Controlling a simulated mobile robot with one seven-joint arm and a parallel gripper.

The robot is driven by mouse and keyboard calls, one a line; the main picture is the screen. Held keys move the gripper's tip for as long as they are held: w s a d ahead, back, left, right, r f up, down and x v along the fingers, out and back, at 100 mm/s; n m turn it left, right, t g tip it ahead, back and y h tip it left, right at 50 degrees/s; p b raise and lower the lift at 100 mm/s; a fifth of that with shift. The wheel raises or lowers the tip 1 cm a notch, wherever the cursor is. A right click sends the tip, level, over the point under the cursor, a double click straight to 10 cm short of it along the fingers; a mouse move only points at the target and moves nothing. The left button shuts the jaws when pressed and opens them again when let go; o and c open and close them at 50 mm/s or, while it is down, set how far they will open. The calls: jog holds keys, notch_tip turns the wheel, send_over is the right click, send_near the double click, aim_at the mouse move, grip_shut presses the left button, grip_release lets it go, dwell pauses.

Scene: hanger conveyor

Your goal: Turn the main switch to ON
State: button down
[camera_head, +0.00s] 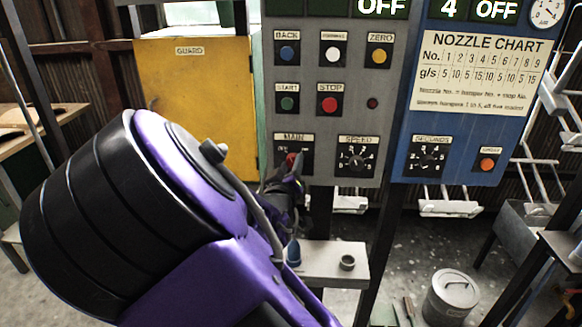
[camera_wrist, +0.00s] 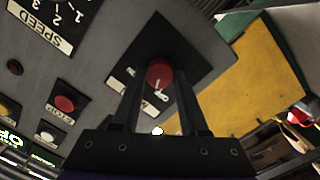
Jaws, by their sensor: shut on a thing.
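The main switch is a red round knob (camera_wrist: 159,73) on a black square plate under the MAIN label. In the wrist view it sits between the two fingertips of my gripper (camera_wrist: 161,82), which is shut on it. A white pointer mark shows on the knob's face, pointing toward my gripper's palm. In the head view the knob (camera_head: 291,158) is partly hidden by my gripper (camera_head: 287,171) at the lower left of the grey panel (camera_head: 349,114). The display above the panel reads OFF (camera_head: 381,8).
START (camera_head: 287,103), STOP (camera_head: 329,104) and other buttons sit above the switch. The SPEED dial (camera_head: 357,157) is to its right. A blue panel (camera_head: 455,130) and a yellow guard (camera_head: 193,95) flank the grey panel. A small shelf (camera_head: 330,262) stands below.

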jog(key=shift+d+r+m+y+b, duration=0.15)
jog(key=shift+m+y+b, duration=0.25)
jog(key=shift+m+b, duration=1.95)
jog(key=shift+d+m+y+b, duration=0.1)
jog(key=shift+m+y+b, duration=0.45)
jog(key=shift+m, duration=3.5)
jog(key=shift+c, duration=2.2)
grip_release()
